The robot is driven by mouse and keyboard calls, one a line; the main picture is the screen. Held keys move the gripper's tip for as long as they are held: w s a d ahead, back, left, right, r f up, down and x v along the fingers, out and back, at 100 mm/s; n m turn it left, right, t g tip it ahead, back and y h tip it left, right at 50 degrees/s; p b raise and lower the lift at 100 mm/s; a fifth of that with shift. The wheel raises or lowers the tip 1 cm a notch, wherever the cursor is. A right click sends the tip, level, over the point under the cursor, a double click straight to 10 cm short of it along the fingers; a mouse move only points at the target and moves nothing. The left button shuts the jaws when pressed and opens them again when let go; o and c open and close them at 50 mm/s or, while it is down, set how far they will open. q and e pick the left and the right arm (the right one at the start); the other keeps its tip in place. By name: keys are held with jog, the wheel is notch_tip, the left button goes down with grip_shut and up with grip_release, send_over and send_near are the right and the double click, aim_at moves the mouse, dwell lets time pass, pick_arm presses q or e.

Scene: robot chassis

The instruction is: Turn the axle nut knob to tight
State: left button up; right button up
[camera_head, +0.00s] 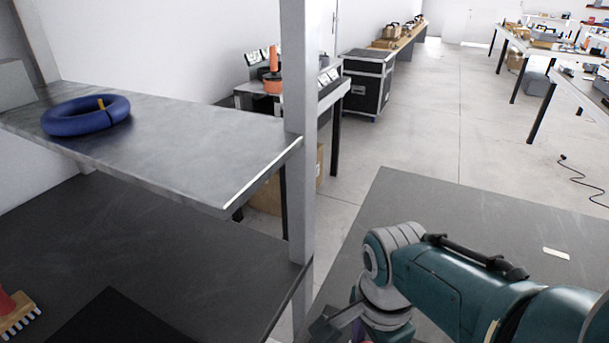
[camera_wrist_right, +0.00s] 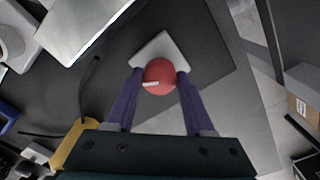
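The axle nut knob (camera_wrist_right: 159,72) is a round red knob with a short white mark, seen in the right wrist view. The mark lies nearly level, on the knob's lower left. The knob stands in front of a pale grey-white block (camera_wrist_right: 163,45) on a dark surface. My right gripper (camera_wrist_right: 160,76) has its two purple fingers on either side of the knob, their tips appearing to touch it on both sides. In the head view my right arm reaches down to the bottom edge, and its hand is mostly cut off. My left gripper is in neither view. No tight label can be read.
A grey shelf (camera_head: 190,135) with a blue ring (camera_head: 75,122) stands at left, beside a grey upright post (camera_head: 297,180). A brush (camera_head: 18,318) lies on the dark lower shelf. A black case (camera_head: 367,85) stands farther back. The floor at right is mostly clear, with a black cable.

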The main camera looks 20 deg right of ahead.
jog(key=o, duration=0.4)
jog(key=shift+r, duration=0.1)
notch_tip(320, 180, up, 8)
jog(key=p, duration=0.5)
jog(key=shift+r, duration=0.25)
jog(key=shift+r+p, duration=0.35)
jog(key=shift+r, duration=0.25)
jog(key=shift+s, duration=0.15)
